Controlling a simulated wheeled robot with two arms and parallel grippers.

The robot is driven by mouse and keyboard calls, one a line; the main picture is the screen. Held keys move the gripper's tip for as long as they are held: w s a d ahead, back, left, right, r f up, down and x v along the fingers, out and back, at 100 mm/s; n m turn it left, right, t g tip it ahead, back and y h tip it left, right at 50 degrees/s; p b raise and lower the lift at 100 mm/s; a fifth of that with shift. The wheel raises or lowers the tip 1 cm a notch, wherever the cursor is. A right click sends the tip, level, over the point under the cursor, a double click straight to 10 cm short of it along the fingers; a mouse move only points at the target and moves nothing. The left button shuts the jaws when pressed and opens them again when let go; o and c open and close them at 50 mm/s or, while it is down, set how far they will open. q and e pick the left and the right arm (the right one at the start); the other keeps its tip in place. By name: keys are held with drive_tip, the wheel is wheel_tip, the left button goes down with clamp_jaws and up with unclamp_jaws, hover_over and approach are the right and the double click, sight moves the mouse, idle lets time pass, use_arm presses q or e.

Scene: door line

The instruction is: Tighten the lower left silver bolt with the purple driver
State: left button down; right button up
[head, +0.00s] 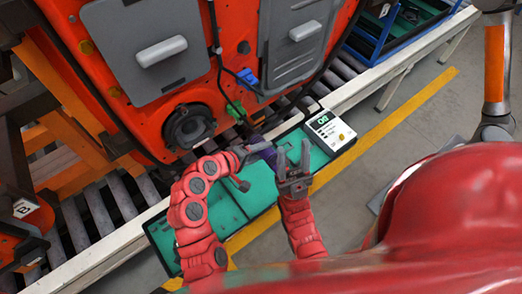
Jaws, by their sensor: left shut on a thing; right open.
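The orange door panel (210,95) fills the upper left of the head view. I cannot make out the lower left silver bolt on it. My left gripper (247,156) is shut on the purple driver (261,146), above the far edge of the green-lined tray and in front of the panel's lower part. The driver's tip is not clear. My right gripper (293,166) is open and empty just right of the driver, over the tray, fingers pointing up the picture.
A black round speaker (188,127), a green connector (235,109) and a blue connector (247,76) sit on the panel. A roller conveyor (100,212) runs behind. A blue crate (400,28) stands upper right.

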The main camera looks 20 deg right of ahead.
sight(269, 164)
use_arm(q)
drive_tip(key=shift+w+a+b, duration=0.15)
drive_tip(key=shift+w+b, duration=0.15)
drive_tip(key=shift+w, duration=0.3)
idle(1.1)
drive_tip(key=shift+w+a+r, duration=0.2)
drive_tip(key=shift+w+a, duration=0.05)
drive_tip(key=shift+w, duration=0.25)
idle(1.0)
drive_tip(key=shift+s+d, duration=0.3)
drive_tip(key=shift+s, duration=0.4)
drive_tip(key=shift+s+d+f+p, duration=0.1)
drive_tip(key=shift+s+d+p, duration=0.3)
drive_tip(key=shift+s, duration=0.5)
drive_tip(key=shift+s+d+r+p, duration=0.1)
drive_tip(key=shift+s+d+p, duration=0.25)
drive_tip(key=shift+s, duration=0.5)
drive_tip(key=shift+s+d+f+p, duration=0.1)
drive_tip(key=shift+s+d+p, duration=0.25)
drive_tip(key=shift+s, duration=0.55)
drive_tip(key=shift+a, duration=0.15)
drive_tip(key=shift+f, duration=0.15)
